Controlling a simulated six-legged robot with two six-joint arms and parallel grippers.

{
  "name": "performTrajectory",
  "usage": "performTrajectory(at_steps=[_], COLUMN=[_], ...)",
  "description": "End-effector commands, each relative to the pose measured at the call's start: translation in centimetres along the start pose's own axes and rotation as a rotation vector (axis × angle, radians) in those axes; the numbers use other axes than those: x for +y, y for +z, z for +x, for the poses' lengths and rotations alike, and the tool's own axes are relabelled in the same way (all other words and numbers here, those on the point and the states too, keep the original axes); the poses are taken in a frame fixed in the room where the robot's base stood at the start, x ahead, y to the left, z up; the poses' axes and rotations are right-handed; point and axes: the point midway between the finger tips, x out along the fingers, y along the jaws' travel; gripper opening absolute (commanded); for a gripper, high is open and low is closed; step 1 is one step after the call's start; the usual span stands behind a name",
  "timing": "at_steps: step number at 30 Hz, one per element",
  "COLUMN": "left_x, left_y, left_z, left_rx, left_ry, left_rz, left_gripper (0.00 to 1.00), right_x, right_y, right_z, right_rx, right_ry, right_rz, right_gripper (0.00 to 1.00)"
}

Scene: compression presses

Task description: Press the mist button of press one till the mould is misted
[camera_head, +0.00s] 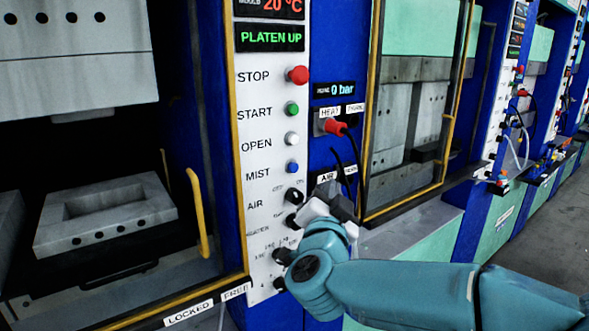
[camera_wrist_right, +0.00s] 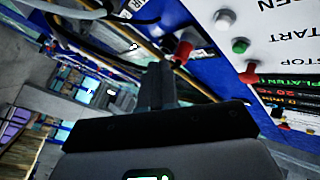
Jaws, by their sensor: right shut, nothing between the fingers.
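The white control panel (camera_head: 267,190) of the nearest press carries a column of labelled buttons in the head view. The blue MIST button (camera_head: 292,167) sits below the white OPEN button (camera_head: 291,138) and above the black AIR knob (camera_head: 294,195). The lower mould block (camera_head: 60,240), grey with a rectangular hollow, lies in the open press at left; I cannot tell whether its surface is wet. My right gripper (camera_head: 332,190) is shut and empty, low and right of the MIST button, apart from it. Its closed fingers (camera_wrist_right: 157,84) show in the wrist view; the MIST button is not visible there. My left gripper is out of view.
The red STOP button (camera_head: 298,75) and green START button (camera_head: 292,108) are above. A red plug (camera_head: 334,127) with a black cable hangs close above my right gripper. The display (camera_head: 269,38) reads PLATEN UP. A yellow handle (camera_head: 198,213) stands left of the panel. More presses stand at right.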

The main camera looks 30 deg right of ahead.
Motion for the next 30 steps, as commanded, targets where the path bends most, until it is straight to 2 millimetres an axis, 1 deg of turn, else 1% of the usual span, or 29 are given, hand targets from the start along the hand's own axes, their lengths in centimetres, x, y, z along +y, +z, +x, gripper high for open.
performTrajectory(at_steps=[5,8,18,21,25,30], left_x=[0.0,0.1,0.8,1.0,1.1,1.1], left_y=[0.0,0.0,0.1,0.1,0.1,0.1], left_z=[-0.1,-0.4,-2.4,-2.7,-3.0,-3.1], left_rx=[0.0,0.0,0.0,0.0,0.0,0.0], left_ry=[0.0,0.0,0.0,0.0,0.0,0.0], left_rz=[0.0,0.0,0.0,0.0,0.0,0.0], left_gripper=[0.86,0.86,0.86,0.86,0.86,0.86], right_x=[-0.1,-0.5,-3.0,-3.5,-4.1,-4.4], right_y=[0.1,0.4,2.6,3.4,4.0,4.5], right_z=[0.2,0.8,4.2,5.1,5.9,6.4], right_rx=[-0.001,-0.002,-0.003,-0.002,-0.002,-0.002], right_ry=[-0.001,-0.002,-0.002,-0.002,-0.002,-0.002], right_rz=[-0.001,-0.002,-0.003,-0.001,-0.001,0.0], right_gripper=[0.0,0.0,0.0,0.0,0.0,0.0])
